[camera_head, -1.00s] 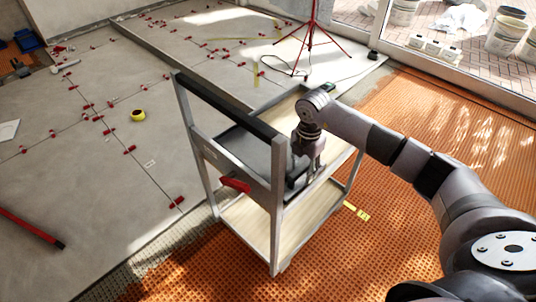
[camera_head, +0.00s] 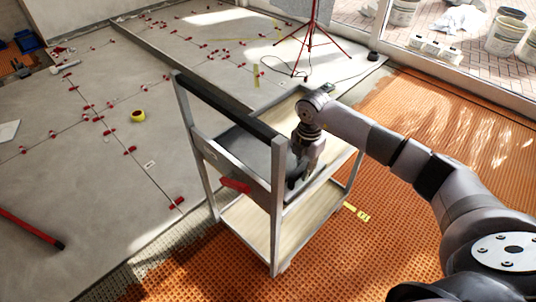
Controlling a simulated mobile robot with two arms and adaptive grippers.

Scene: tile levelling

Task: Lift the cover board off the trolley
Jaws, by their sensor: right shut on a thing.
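The trolley (camera_head: 277,235) stands upright in the middle of the view, with a dark push bar across its near end and a pale lower shelf. The cover board (camera_head: 254,146) looks like a dark grey sheet lying in the top of the trolley, partly hidden by the frame and my arm. My right gripper (camera_head: 299,178) reaches down over the right side of the trolley top. It is shut on a dark part that seems to belong to the cover board; the exact contact is hard to see. My left gripper is out of view.
A red item (camera_head: 235,185) is on the trolley's near end. A red tripod (camera_head: 312,40) stands behind with a cable on the floor. Grey tiles with red levelling clips lie left, with a yellow tape roll (camera_head: 138,115). Orange matting (camera_head: 420,120) is open to the right.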

